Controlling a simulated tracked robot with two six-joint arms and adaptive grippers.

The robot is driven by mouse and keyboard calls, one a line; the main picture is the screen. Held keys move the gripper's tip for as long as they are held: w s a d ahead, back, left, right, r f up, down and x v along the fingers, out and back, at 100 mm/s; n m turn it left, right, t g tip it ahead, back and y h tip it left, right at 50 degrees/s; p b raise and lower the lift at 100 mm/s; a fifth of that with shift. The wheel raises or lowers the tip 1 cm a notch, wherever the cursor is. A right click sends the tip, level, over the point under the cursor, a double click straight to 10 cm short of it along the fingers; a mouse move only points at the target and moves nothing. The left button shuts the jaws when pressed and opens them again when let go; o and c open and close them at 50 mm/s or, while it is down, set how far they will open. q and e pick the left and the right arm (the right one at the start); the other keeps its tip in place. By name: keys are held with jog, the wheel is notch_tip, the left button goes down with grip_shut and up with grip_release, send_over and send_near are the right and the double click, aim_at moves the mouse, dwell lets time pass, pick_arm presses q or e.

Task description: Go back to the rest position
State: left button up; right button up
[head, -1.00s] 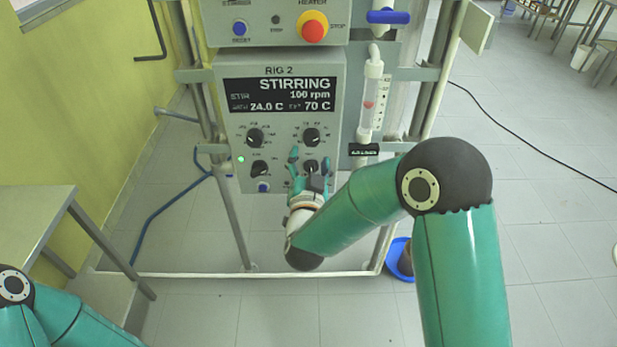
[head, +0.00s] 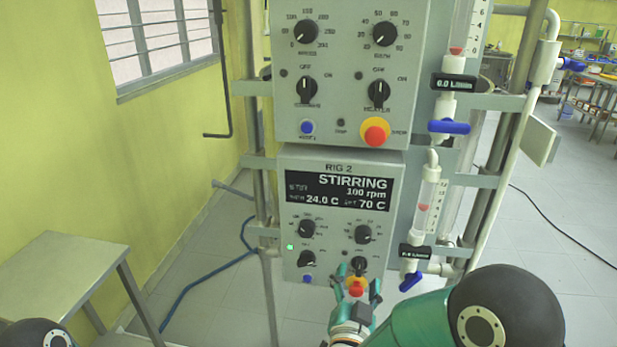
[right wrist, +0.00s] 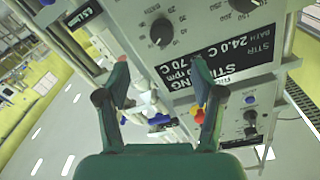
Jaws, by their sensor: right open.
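My right gripper (head: 358,278) is open at the lower right of the RIG 2 control box (head: 296,212). Its fingers spread to either side of a red stop button (head: 356,289), just below the lower right knob (head: 359,264). I cannot tell whether it touches the panel. In the right wrist view the two fingers (right wrist: 160,66) stand apart with nothing held between them, and the tilted control panel (right wrist: 275,55) lies beyond. Of my left arm only a dark joint shows at the lower left of the head view; its gripper is out of view.
An upper control box (head: 345,80) with knobs and a red stop button stands above. Flowmeter tubes (head: 426,207) with blue valves and frame posts stand to the right. A metal table (head: 60,265) is at the left. The floor at the right has a black cable (head: 565,228).

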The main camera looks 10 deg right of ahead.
jog(key=s+d+f+g, duration=0.1)
jog(key=d+f+g, duration=0.3)
jog(key=d+f, duration=0.65)
jog(key=s+a+f+n+g+y, duration=0.1)
jog(key=s+f+g+y, duration=0.15)
jog(key=f, duration=0.45)
jog(key=s+a+f+n+g+y, duration=0.1)
jog(key=s+a+f, duration=0.15)
jog(key=f, duration=0.45)
jog(key=s+a+f+n+g+y, duration=0.2)
jog(key=s+a+f+g+y, duration=0.1)
jog(key=s, duration=0.6)
jog(key=s+a+f+n+g+y, duration=0.2)
jog(key=s+a+f+g, duration=0.3)
jog(key=s, duration=0.4)
jog(key=shift+s+a+f+n+g+y, duration=0.25)
jog(key=shift+a+n+g+y, duration=0.25)
jog(key=shift+a+y, duration=0.45)
jog(key=shift+c, duration=0.2)
